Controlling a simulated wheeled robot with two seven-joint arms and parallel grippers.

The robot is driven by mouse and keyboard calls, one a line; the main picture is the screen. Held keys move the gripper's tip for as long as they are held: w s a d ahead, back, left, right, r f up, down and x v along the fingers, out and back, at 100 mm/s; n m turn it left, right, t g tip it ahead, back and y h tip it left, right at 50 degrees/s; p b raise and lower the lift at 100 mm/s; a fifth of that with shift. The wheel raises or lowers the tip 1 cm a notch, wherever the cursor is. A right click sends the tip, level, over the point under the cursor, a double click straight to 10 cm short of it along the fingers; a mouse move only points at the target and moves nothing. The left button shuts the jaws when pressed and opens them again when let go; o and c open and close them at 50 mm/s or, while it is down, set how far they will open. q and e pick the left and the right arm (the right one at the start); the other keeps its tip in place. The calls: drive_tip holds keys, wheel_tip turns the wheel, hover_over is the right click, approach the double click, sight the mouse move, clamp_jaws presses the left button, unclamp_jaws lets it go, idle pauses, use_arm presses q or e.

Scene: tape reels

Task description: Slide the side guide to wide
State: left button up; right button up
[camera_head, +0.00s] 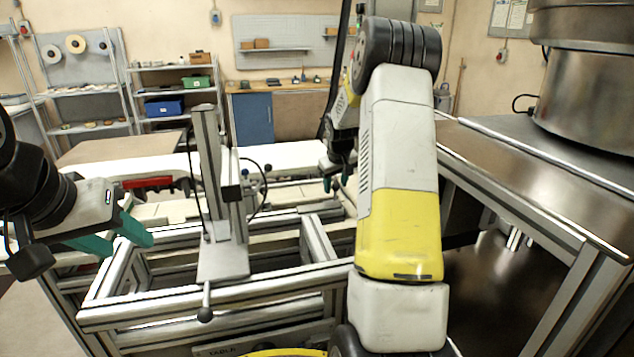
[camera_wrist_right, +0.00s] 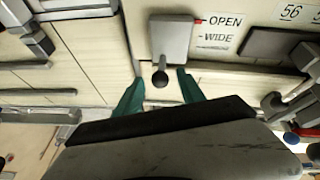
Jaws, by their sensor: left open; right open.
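In the right wrist view, a grey slider block (camera_wrist_right: 171,40) with a dark ball knob (camera_wrist_right: 160,78) sits on a pale panel; I take it as the side guide. Printed beside it are OPEN (camera_wrist_right: 225,21), WIDE (camera_wrist_right: 216,38) and a blurred third word. A red mark by the block lines up with OPEN. My right gripper (camera_wrist_right: 160,92) is open, its teal fingers either side of the knob, without visible contact. In the head view my right gripper (camera_head: 337,180) is small and partly hidden by my arm. My left gripper (camera_head: 125,238) is open and empty at left.
A metal frame (camera_head: 210,296) with an upright post (camera_head: 205,160) and a ball-ended lever (camera_head: 205,314) stands in front. A steel table (camera_head: 560,180) is at right. Dark fittings (camera_wrist_right: 280,45) flank the panel at right.

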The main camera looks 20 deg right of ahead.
drive_tip(key=shift+c, duration=0.3)
clamp_jaws()
idle(0.9)
drive_tip(key=shift+w, duration=0.1)
